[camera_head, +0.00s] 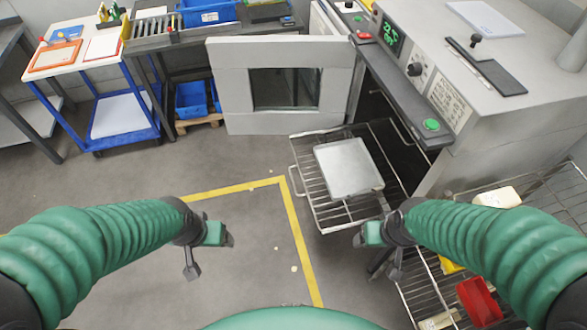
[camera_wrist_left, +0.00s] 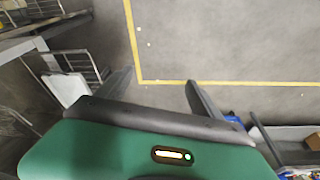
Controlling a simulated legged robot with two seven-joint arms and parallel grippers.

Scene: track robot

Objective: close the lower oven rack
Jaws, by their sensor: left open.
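The oven (camera_head: 500,75) stands at the right with its grey windowed door (camera_head: 235,85) swung open to the left. A wire rack (camera_head: 322,212) is pulled out of the oven's front, with a flat metal tray (camera_head: 348,168) on it. The rack (camera_wrist_left: 78,62) and tray (camera_wrist_left: 66,88) also show at the left of the left wrist view. My left gripper (camera_head: 222,236) is left of the rack, apart from it. Its two fingers are spread and empty in the left wrist view (camera_wrist_left: 160,80). My right gripper (camera_head: 366,236) is near the rack's front right corner; its fingers are unclear and contact cannot be told.
A wire shelf (camera_head: 408,285) with a red bin (camera_head: 479,302) and other items stands at the lower right. A blue-framed cart (camera_head: 125,115) stands at the far left. The floor (camera_head: 235,160) between is clear, with yellow tape (camera_head: 292,215).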

